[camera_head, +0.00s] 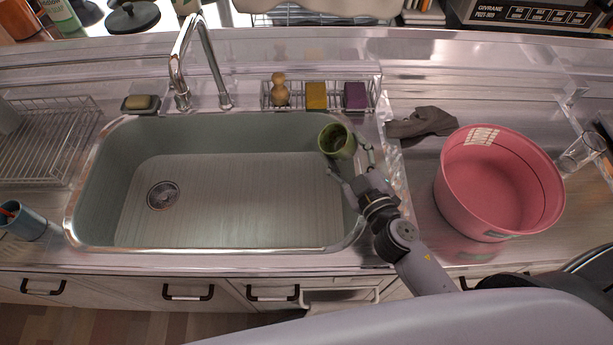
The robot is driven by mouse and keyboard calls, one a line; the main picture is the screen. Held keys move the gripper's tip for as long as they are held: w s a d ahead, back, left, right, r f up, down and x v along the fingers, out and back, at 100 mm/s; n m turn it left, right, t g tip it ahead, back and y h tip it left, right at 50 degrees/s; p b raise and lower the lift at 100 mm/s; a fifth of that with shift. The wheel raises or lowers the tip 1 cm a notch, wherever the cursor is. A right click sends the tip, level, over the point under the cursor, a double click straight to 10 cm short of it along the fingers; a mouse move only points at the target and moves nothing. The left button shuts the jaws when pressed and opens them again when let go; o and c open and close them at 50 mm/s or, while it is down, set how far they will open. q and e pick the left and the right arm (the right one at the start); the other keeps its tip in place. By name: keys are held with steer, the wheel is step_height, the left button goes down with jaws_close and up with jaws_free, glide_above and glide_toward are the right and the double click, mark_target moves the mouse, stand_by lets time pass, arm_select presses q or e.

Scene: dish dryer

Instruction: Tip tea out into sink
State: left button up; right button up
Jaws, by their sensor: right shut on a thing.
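A green cup (336,141) is held over the right end of the sink (230,200). Its open mouth faces up toward the camera and looks dark inside; I cannot tell how much tea is in it. My right gripper (348,160) is shut on the cup, with one finger at its right side and the other below it. My left gripper is not in view. The sink basin is empty, with a round drain (163,196) at its left.
A chrome faucet (180,62) stands behind the sink. A wire rack (312,104) with a brush and two sponges is behind the cup. A pink tub (500,190) and a dark cloth (424,122) are at right. A dish rack (45,145) and blue cup (22,221) are at left.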

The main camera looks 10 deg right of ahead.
mark_target(355, 142)
steer(key=d+r+m+p, duration=0.2)
steer(key=shift+w+d+m, duration=0.15)
steer(key=shift+w+m, duration=0.05)
steer(key=shift+m, duration=0.2)
steer(key=d+m+p, duration=0.1)
steer(key=m, duration=0.1)
steer(key=d+r+m+p, duration=0.1)
steer(key=shift+w+d+m+y+p, duration=0.1)
steer(key=shift+w+m+y+p, duration=0.05)
steer(key=shift+m+y+p, duration=0.2)
stand_by(0.7)
